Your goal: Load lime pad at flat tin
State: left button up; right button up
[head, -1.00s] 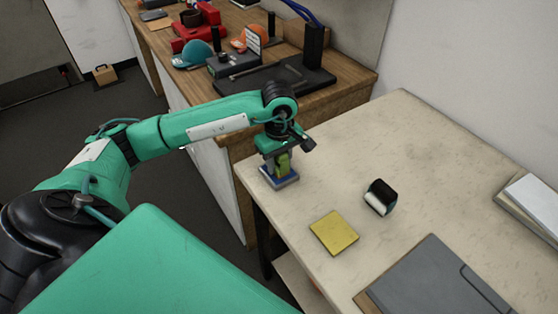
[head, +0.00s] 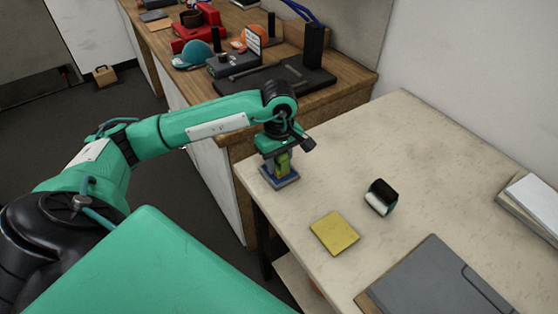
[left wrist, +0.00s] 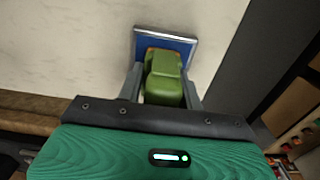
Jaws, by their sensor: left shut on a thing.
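My left gripper (head: 283,160) is shut on the lime pad (head: 284,166), a lime-green block held upright between the fingers near the table's left corner. In the left wrist view the lime pad (left wrist: 164,80) sits between the two grey fingers, with a bit of orange at its far end. The flat tin (head: 291,182), blue inside with a pale metal rim, lies directly below it. The tin also shows in the left wrist view (left wrist: 180,42), partly hidden by the pad. The pad's lower end is at the tin's blue face; I cannot tell whether they touch. My right gripper is not in view.
A grey folder (head: 435,280) is at the front and papers (head: 532,200) at the right. A cluttered wooden bench (head: 350,83) stands behind.

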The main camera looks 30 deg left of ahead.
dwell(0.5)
pick_arm(q)
jog(key=shift+r+p, duration=0.55)
jog(key=shift+r, duration=0.65)
jog(key=shift+r+p, duration=0.85)
jog(key=shift+r, duration=1.4)
